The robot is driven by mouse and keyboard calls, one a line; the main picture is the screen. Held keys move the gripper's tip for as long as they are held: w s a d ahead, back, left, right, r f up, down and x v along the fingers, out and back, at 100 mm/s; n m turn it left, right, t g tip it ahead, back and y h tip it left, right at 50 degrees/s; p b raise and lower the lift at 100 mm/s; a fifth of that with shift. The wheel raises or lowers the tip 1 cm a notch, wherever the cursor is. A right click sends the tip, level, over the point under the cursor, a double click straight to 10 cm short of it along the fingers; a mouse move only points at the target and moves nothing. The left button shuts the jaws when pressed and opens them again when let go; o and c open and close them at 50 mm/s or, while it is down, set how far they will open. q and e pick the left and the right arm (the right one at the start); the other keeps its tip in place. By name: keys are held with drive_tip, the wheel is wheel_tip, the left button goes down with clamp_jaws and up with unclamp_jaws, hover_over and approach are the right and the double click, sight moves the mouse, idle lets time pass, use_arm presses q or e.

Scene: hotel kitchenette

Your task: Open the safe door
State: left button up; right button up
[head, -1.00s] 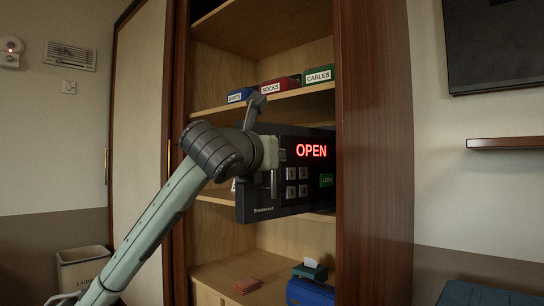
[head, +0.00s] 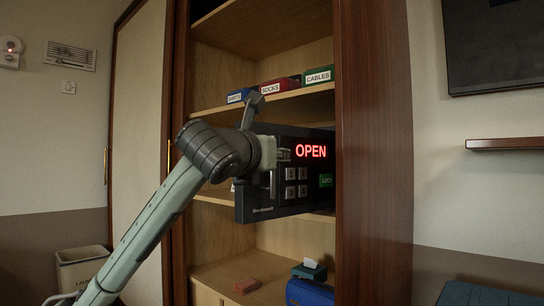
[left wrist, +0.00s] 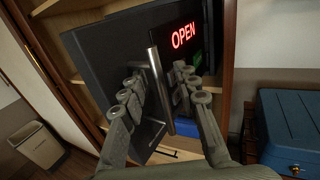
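The safe door (head: 262,204) is a dark panel on the wardrobe's middle shelf, with a lit red OPEN sign (head: 311,151) and a keypad (head: 297,182). Its vertical metal handle (left wrist: 160,92) stands between the fingers of my left gripper (left wrist: 158,82) in the left wrist view. The fingers are apart, one on each side of the bar, with gaps visible. In the head view my left wrist covers the door's upper left part. My right gripper is in neither view.
The wardrobe's right side panel (head: 374,150) stands close beside the safe. Labelled boxes, including the red socks box (head: 279,86), sit on the shelf above. A blue box (head: 310,292) lies below. A bin (head: 82,268) stands at lower left.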

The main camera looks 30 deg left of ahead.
use_arm(q)
drive_tip(key=s+d, duration=0.1)
drive_tip(key=s, duration=1)
drive_tip(key=shift+s+d, duration=0.2)
drive_tip(key=shift+d, duration=0.1)
